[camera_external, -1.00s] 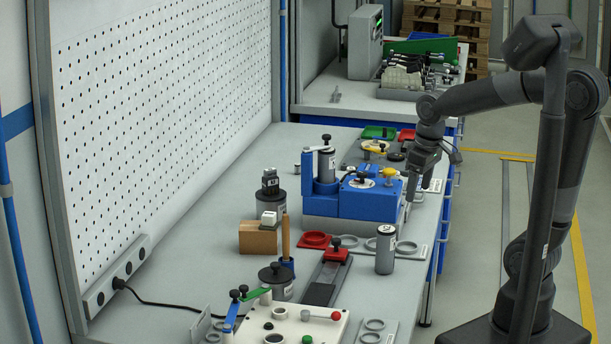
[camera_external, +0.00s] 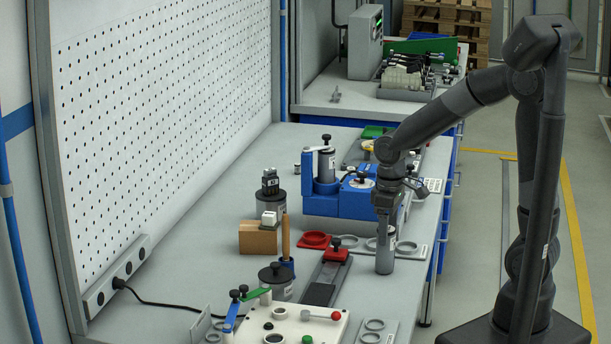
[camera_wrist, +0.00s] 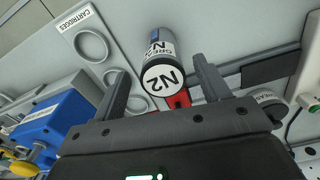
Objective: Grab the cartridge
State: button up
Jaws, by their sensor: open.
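The cartridge (camera_external: 385,262) is a grey cylinder standing upright on the bench near its right edge. In the wrist view my two fingers are apart, one on each side of the cartridge, with visible gaps. The fingers do not appear to touch it. The jaws are open and empty.
The blue fixture (camera_external: 340,204) stands behind the cartridge. A holder plate marked CARTRIDGES (camera_wrist: 87,42) has empty rings. A white panel (camera_external: 285,325) is in front.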

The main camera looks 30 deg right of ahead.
aim_at(385, 250)
notch_tip(385, 250, down, 4)
jog(key=shift+a+f, duration=0.1)
jog(key=shift+a, duration=0.05)
jog(key=shift+c, duration=0.2)
jog(key=c, duration=1.2)
jog(key=shift+o, duration=0.2)
